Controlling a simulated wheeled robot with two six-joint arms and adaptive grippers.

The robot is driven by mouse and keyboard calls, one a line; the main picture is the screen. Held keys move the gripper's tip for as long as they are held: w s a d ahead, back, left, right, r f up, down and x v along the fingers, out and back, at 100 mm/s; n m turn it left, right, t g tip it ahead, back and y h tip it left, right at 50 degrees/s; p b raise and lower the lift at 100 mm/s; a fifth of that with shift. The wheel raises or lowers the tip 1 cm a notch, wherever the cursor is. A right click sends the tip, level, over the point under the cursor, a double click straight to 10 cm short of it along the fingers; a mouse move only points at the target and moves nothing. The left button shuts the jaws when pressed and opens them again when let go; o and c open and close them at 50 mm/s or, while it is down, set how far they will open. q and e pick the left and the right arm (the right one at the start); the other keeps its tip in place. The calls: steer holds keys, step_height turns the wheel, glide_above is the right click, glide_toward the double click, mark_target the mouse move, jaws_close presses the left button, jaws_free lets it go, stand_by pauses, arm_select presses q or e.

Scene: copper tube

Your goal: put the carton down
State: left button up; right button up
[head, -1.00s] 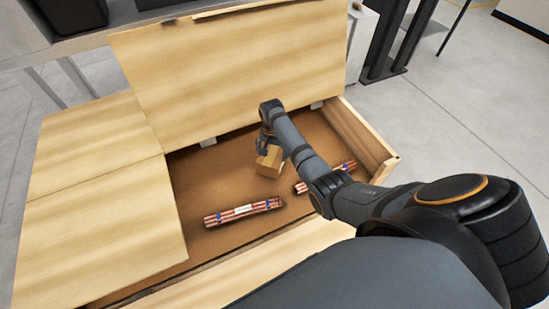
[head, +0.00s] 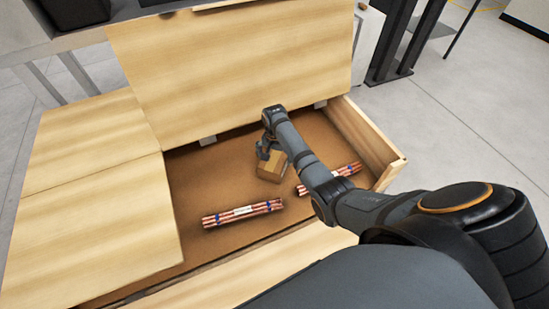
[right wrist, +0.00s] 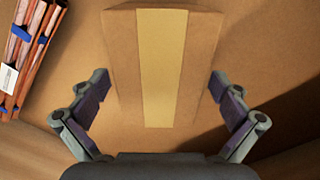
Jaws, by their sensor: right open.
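The carton (head: 271,167) is a small brown box. It sits on the brown floor of the wooden crate (head: 359,138). In the right wrist view the carton (right wrist: 166,62) has a yellowish tape strip along its top and lies between the two fingers. My right gripper (head: 266,146) is at the carton. In the right wrist view it (right wrist: 165,103) is open, with a gap between each finger and the carton's sides. The gripper and forearm hide part of the carton in the head view. My left gripper is not in view.
One bundle of copper tubes (head: 243,213) lies left of my right arm. Another bundle (head: 340,176) lies right of the carton, partly behind my arm. Wooden lid panels (head: 230,70) stand at the back and cover the left side. Bare crate floor shows left of the carton.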

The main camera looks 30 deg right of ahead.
step_height(320, 180, up, 12)
steer(key=p, duration=0.2)
stand_by(0.5)
